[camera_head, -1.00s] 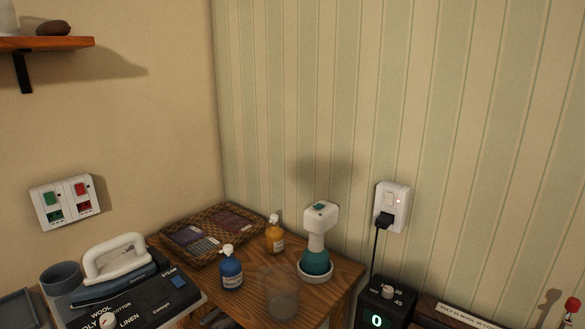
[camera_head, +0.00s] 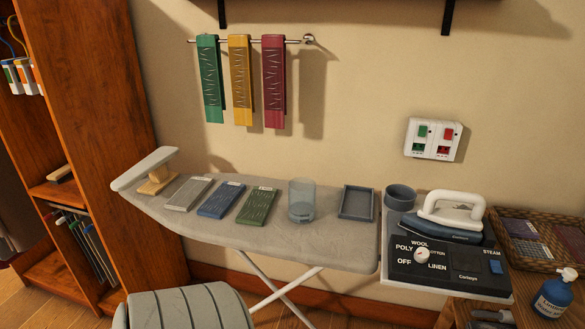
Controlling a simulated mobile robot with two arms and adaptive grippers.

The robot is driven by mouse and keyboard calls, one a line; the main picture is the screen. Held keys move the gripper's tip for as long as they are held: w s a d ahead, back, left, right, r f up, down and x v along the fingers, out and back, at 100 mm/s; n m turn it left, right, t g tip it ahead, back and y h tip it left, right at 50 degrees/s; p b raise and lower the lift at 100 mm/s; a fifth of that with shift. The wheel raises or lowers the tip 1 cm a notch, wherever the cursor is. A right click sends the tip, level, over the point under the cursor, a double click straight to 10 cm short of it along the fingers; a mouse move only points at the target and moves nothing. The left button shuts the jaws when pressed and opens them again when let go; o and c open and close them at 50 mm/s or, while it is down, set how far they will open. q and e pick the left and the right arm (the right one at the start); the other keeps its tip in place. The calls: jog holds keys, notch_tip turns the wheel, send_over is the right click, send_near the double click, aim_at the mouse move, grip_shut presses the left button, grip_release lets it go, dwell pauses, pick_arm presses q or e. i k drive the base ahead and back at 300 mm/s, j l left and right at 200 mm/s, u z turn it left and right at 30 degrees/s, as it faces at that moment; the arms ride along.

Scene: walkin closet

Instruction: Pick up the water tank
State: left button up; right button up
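A clear, see-through cylindrical container (camera_head: 301,200), which looks like the water tank, stands upright on the grey ironing board (camera_head: 330,248). It has a folded green cloth to its left and a shallow blue-grey tray (camera_head: 357,203) to its right. A blue-grey open cup (camera_head: 400,197) stands at the back left of the black ironing station (camera_head: 440,260), beside a white-handled iron (camera_head: 452,217). I cannot tell for certain which vessel is the water tank. Neither of my grippers shows in the view.
Folded grey, blue and green cloths (camera_head: 258,206) and a small sleeve board (camera_head: 145,170) lie on the board. A ridged grey object (camera_head: 188,310) is in the foreground. A blue bottle (camera_head: 554,294) and a wicker tray (camera_head: 520,254) are at right. A wooden wardrobe (camera_head: 95,130) bounds the left.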

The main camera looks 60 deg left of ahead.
aim_at(302, 193)
jog(key=u, duration=1.9)
